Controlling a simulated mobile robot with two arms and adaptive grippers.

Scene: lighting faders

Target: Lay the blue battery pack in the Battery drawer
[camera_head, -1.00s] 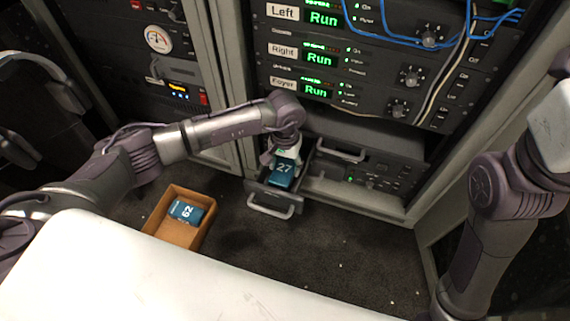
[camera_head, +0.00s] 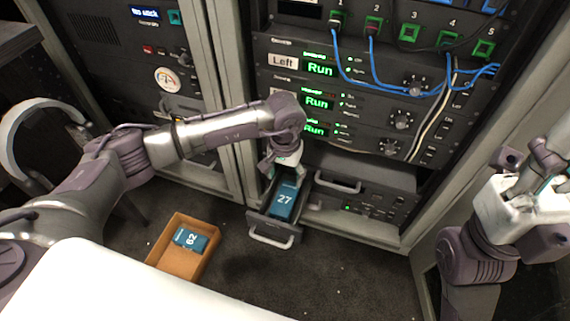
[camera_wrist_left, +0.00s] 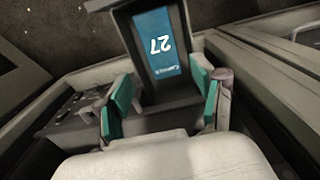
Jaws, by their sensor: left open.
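A blue battery pack marked 27 (camera_head: 284,203) lies label up inside an open drawer (camera_head: 272,238) low in the rack. It also shows in the left wrist view (camera_wrist_left: 155,48), inside the drawer walls. My left gripper (camera_head: 285,172) is at the inner end of this drawer, above and behind the pack. In the left wrist view its teal fingertips (camera_wrist_left: 162,100) are spread apart, with nothing between them and the pack beyond them. Any Battery label on the drawer is not readable. My right gripper (camera_head: 535,185) is raised at the far right; its fingers are unclear.
A cardboard box (camera_head: 183,262) on the floor holds another blue pack marked 62 (camera_head: 190,240). A second drawer with a handle (camera_head: 338,186) sits right of the open one. Blue cables (camera_head: 375,82) hang above. Dark floor in front is clear.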

